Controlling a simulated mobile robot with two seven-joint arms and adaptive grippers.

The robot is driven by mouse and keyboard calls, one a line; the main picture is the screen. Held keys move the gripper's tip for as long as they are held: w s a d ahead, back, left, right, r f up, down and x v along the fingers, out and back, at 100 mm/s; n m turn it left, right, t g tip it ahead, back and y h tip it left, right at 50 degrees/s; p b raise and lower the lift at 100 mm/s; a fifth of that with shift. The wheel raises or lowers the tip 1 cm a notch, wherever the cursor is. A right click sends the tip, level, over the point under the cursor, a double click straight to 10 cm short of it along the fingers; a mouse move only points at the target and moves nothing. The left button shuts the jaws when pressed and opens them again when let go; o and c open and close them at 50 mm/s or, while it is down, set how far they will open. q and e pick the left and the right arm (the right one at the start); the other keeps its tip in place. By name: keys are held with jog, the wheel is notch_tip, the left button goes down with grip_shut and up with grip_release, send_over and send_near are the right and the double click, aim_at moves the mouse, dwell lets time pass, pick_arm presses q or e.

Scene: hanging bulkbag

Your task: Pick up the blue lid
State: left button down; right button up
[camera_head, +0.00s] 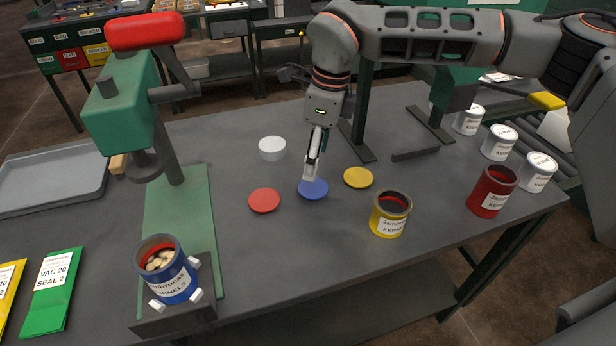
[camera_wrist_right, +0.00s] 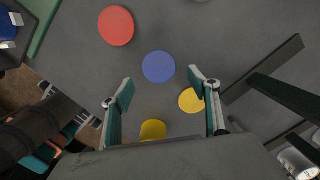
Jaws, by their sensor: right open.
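The blue lid (camera_head: 313,189) lies flat on the grey workbench, between the red lid (camera_head: 264,200) and the yellow lid (camera_head: 358,177). My right gripper (camera_head: 312,168) points down just above the blue lid, its fingers overlapping the lid's back part in the head view. In the right wrist view, the blue lid (camera_wrist_right: 158,67) lies in front of the gap between the open fingers (camera_wrist_right: 163,88). Nothing is between the fingertips, and I cannot tell the exact height above the bench. My left gripper is not in view.
A yellow can (camera_head: 390,222) and a dark red can (camera_head: 490,196) stand to the right. A blue can (camera_head: 172,281) with contents sits under the green press (camera_head: 118,115). A white round piece (camera_head: 272,149) lies behind. Several white cans stand at the right edge.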

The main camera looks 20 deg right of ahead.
aim_at(313, 188)
jog(key=shift+s+a+f, duration=0.1)
jog(key=shift+s+f, duration=0.1)
jog(key=shift+f, duration=0.8)
notch_tip(313, 188, down, 5)
jog(key=shift+r, duration=0.15)
jog(key=shift+w+a+f, duration=0.1)
jog(key=shift+w+f, duration=0.05)
jog(key=shift+f, duration=0.3)
jog(key=c, duration=0.7)
